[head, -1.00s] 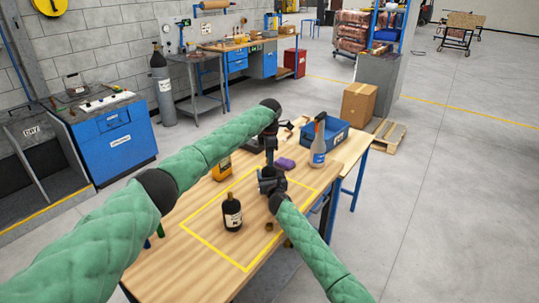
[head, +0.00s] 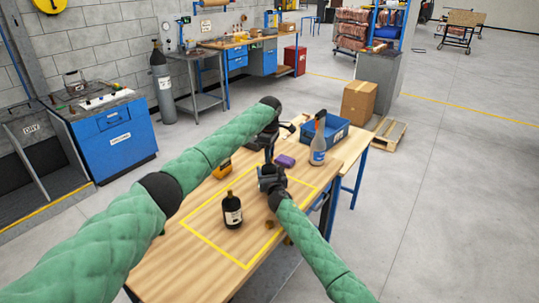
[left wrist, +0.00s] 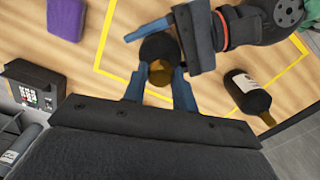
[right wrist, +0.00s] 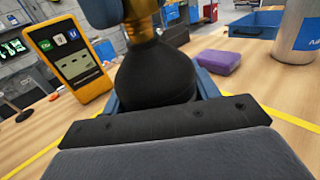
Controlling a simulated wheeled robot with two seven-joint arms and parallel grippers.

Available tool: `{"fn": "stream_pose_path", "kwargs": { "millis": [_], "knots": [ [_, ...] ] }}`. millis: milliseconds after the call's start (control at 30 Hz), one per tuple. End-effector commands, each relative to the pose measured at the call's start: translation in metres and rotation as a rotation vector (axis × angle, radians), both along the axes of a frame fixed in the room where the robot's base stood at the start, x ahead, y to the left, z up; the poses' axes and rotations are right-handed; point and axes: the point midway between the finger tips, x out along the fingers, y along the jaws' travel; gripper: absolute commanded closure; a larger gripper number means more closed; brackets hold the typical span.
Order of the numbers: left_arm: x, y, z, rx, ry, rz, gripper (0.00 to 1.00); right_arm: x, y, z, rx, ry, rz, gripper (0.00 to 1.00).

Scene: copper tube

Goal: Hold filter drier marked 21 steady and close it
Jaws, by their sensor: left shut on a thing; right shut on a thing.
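A dark filter drier with a brass neck is upright between my grippers; its black body (right wrist: 158,75) fills the middle of the right wrist view. No marking on it is readable. My right gripper (head: 270,178) is shut around this body. My left gripper (left wrist: 158,78) comes from above and is shut on the brass-coloured top (left wrist: 160,73) of the same drier. Whether that top is a separate cap, and how tightly it sits, cannot be told. In the head view the grippers mostly hide this drier.
Another dark bottle-like drier (head: 232,212) with a white label stands inside the yellow outline. Small brown pieces (head: 288,240) lie near the table's front edge. A yellow meter (right wrist: 68,62), a purple block (head: 285,161), a spray bottle (head: 318,145) and a blue bin (head: 335,130) are behind.

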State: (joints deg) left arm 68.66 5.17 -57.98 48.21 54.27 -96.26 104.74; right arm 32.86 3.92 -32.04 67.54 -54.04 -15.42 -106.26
Motion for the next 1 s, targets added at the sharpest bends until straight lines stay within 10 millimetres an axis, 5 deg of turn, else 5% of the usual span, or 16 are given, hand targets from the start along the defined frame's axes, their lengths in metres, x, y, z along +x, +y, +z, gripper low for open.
{"fn": "stream_pose_path", "kwargs": {
  "millis": [1000],
  "knots": [
    [0.0016,0.002,-0.0006,-0.002,0.003,-1.414,1.0,-0.0007,0.0005,-0.0008,0.0,0.0,0.001,1.0]
  ]
}}
